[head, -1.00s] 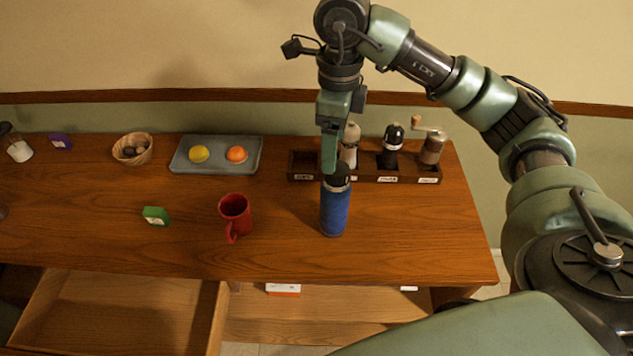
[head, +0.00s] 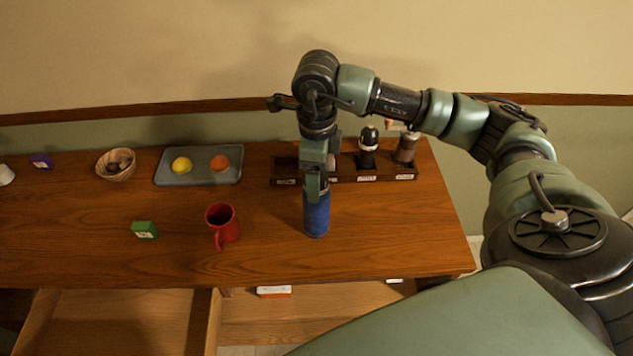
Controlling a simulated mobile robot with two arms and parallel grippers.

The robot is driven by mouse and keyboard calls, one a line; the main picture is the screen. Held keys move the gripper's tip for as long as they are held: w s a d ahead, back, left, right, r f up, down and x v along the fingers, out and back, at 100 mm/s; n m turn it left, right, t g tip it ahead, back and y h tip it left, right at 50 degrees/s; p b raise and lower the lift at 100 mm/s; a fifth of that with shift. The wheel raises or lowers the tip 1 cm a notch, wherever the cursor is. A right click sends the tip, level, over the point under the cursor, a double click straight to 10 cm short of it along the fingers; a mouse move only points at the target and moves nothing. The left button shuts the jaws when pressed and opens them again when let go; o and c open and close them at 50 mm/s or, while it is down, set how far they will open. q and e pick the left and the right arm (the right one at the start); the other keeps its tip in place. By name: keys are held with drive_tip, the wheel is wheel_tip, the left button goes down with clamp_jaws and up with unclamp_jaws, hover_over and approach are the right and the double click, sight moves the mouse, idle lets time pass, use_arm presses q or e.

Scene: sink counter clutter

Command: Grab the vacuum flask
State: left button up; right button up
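The blue vacuum flask (head: 317,218) stands upright on the wooden counter, right of the red mug. My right gripper (head: 316,190) points straight down from above and is at the flask's top. It covers the dark cap, so only the blue body shows below it. I see the gripper edge-on, so I cannot tell whether its fingers are apart or closed on the flask. My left gripper is not in view.
A red mug (head: 222,224) and a green box (head: 145,229) stand to the left. A grey tray (head: 200,179) with a lemon and an orange, a basket (head: 116,165) and a dark rack (head: 345,177) holding grinders lie behind. An open drawer (head: 115,315) is below.

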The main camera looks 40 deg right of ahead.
clamp_jaws()
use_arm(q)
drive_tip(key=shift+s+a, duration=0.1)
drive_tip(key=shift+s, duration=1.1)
use_arm(e)
drive_tip(key=shift+w, duration=0.1)
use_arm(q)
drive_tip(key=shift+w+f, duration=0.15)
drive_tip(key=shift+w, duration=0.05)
use_arm(e)
drive_tip(key=shift+r, duration=0.15)
